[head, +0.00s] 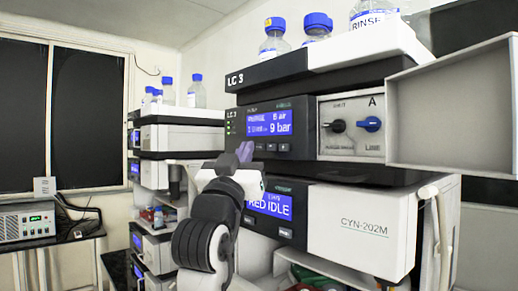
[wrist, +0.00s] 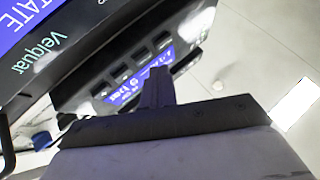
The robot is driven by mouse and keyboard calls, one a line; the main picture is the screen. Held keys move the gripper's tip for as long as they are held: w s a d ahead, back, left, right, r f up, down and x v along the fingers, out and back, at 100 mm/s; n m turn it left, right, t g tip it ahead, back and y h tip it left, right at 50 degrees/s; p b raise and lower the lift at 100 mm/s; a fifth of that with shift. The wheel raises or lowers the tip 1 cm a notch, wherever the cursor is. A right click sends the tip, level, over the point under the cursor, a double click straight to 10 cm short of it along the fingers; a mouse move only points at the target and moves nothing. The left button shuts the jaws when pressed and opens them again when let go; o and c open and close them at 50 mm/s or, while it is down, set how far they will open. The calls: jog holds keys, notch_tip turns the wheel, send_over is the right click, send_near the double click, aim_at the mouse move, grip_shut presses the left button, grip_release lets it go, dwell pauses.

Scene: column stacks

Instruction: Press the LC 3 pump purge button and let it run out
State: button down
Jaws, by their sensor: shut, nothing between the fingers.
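The LC 3 stack (head: 290,70) stands on the right in the head view. Its pump module has a blue display (head: 270,123) reading "6 air" and "9 bar". A row of small dark buttons (head: 271,147) sits under that display. My gripper (head: 245,151) is shut and empty, with its tips in front of the left end of this row, hiding part of it. In the wrist view the shut fingers (wrist: 158,74) overlap a panel with a blue display (wrist: 135,88) and several dark buttons (wrist: 140,53). Contact with a button cannot be told.
Right of the display are a black knob and a blue knob (head: 369,124). An open door panel (head: 455,108) sticks out at the right. Below is the CYN-202M module (head: 362,227). Bottles (head: 273,36) stand on top. Another stack (head: 180,135) stands at the left.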

jog(key=s+a, duration=0.1)
jog(key=a, duration=0.1)
jog(key=s+a, duration=0.2)
jog(key=shift+b, duration=0.35)
dwell(0.8)
